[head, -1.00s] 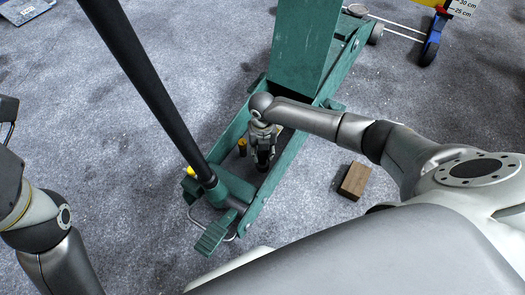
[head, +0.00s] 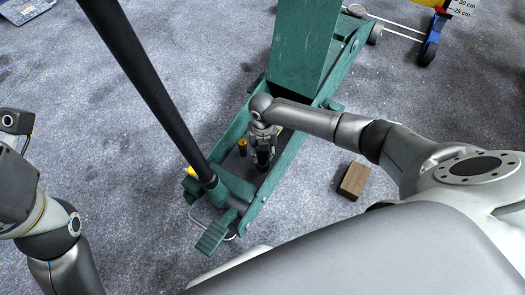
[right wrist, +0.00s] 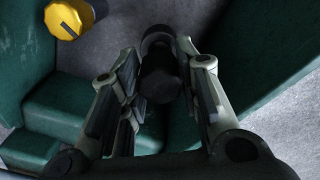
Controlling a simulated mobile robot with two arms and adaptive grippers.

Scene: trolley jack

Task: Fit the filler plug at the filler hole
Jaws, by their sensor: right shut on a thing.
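The green trolley jack (head: 300,50) stands on the floor, its long black handle leaning up to the left. My right gripper (head: 264,158) points down between the side plates of the jack's frame. In the right wrist view my right gripper (right wrist: 160,95) is shut on a dark rounded piece, which I take to be the filler plug (right wrist: 160,75). The filler hole cannot be made out; the gripper and the plug may hide it. Of my left arm only links show at the left edge; its gripper is not in view.
A small yellow-topped dark cylinder (head: 242,146) stands inside the frame left of my right gripper. A yellow knob (head: 190,171) sits by the handle base. A yellow-and-black cap (right wrist: 70,17) shows in the wrist view. A brown block (head: 353,180) lies on the floor at right.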

